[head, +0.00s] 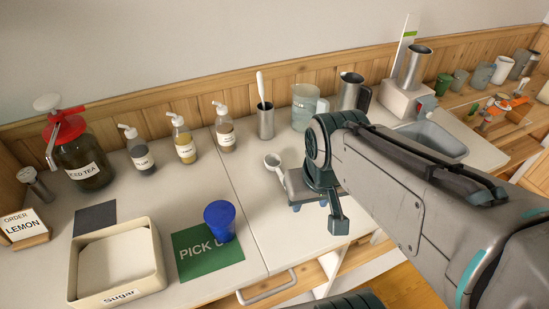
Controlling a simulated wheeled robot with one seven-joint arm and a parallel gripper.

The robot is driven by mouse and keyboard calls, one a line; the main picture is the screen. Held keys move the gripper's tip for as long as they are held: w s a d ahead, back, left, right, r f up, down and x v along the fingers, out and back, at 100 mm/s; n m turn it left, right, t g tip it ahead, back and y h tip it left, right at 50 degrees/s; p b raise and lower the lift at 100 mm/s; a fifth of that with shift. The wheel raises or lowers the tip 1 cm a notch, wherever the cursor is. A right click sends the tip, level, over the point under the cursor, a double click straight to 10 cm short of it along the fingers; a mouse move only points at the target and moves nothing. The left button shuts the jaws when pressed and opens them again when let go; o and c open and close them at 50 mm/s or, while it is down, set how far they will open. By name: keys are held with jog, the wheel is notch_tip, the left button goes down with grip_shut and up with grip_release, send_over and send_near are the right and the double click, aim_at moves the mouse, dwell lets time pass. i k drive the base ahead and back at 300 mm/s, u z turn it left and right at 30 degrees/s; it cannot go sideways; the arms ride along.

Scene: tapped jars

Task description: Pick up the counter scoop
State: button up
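A pale grey scoop (273,161) lies on the counter, left of my arm's wrist in the head view. Its round bowl shows, and its handle runs down and right toward my arm, where the end is hidden. My gripper (338,224) hangs over the counter just right of and nearer than the scoop. Only one dark finger-like part shows clearly, so its opening cannot be made out. The bowl of the scoop stands clear of my gripper. Whether anything touches the handle is hidden.
A grey block with blue feet (296,190) sits partly behind my wrist. A blue cup (219,220) stands on the green pick-up mat (195,268). A sugar bin (73,280) is at front left. A metal cup with a spoon (265,124), a pitcher (303,108) and pump bottles line the back.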

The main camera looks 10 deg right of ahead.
aim_at(272, 161)
jog(key=k, duration=1)
jog(key=z, duration=1.6)
jog(key=i, duration=0.95)
jog(key=u, duration=1.9)
jog(key=i, duration=0.5)
jog(key=u, duration=0.05)
